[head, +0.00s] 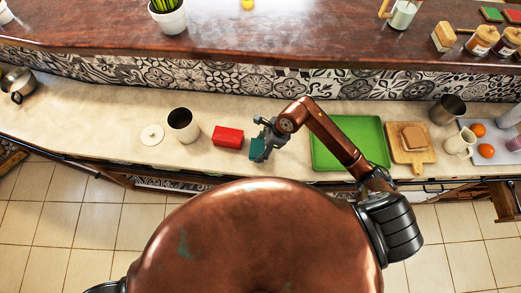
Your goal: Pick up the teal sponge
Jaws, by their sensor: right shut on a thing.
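The teal sponge (257,149) is at the front part of the counter, just right of a red block. My right gripper (261,146) is shut on the sponge, with its fingers over part of it. I cannot tell whether the sponge touches the counter or is just above it. My left gripper is not in view.
The red block (228,137) is close to the left of the sponge. A canister (183,125) and a white lid (152,135) stand farther left. A green tray (348,131) lies under my right arm, with a cutting board (424,156) beside it. The counter's far left is clearer.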

